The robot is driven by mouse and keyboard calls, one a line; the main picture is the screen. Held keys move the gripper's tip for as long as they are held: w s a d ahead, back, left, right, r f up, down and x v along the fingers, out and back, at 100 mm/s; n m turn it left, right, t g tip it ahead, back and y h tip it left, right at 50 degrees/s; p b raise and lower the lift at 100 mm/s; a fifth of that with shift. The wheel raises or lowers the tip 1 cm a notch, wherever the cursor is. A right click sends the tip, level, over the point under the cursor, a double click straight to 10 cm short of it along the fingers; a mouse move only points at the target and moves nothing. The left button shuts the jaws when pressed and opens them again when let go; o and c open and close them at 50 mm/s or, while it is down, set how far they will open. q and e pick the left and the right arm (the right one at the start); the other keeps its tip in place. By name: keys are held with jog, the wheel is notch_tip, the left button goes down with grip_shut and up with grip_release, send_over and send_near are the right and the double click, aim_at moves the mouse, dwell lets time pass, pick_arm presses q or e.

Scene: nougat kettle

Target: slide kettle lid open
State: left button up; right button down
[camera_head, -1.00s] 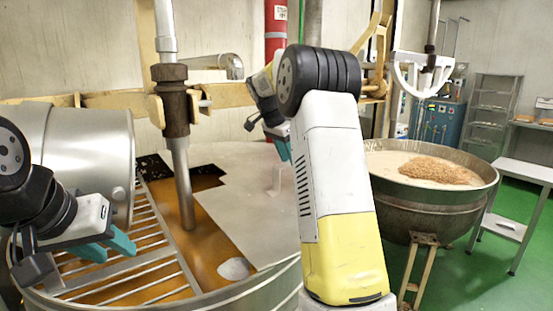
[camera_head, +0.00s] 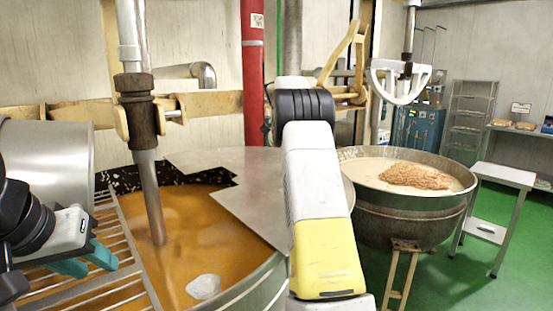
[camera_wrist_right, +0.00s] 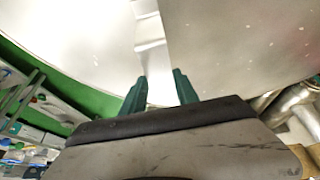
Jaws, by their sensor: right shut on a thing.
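The kettle lid (camera_head: 250,205) is a flat grey metal sheet over the right part of the big round kettle (camera_head: 262,287). Left of it the kettle is open and shows an orange-brown mass (camera_head: 190,225). My right arm stands in front of the lid's right side and hides my right gripper in the head view. In the right wrist view my right gripper (camera_wrist_right: 160,82) has its teal fingers shut on a narrow metal handle (camera_wrist_right: 150,38) on the lid. My left gripper (camera_head: 86,261) is open and empty above the grate at the left.
A vertical stirrer shaft (camera_head: 148,185) goes down into the kettle left of the lid. Slatted metal bars (camera_head: 118,245) and a steel drum (camera_head: 50,150) are at the left. A second kettle (camera_head: 400,220) stands to the right, with a metal side table (camera_head: 505,176) beyond.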

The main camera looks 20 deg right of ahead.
jog(key=c, duration=0.9)
grip_release()
jog(key=shift+a, duration=0.1)
jog(key=v, duration=0.7)
jog(key=shift+s+a+r, duration=0.1)
jog(key=shift+a+r, duration=0.05)
jog(key=shift+r, duration=0.25)
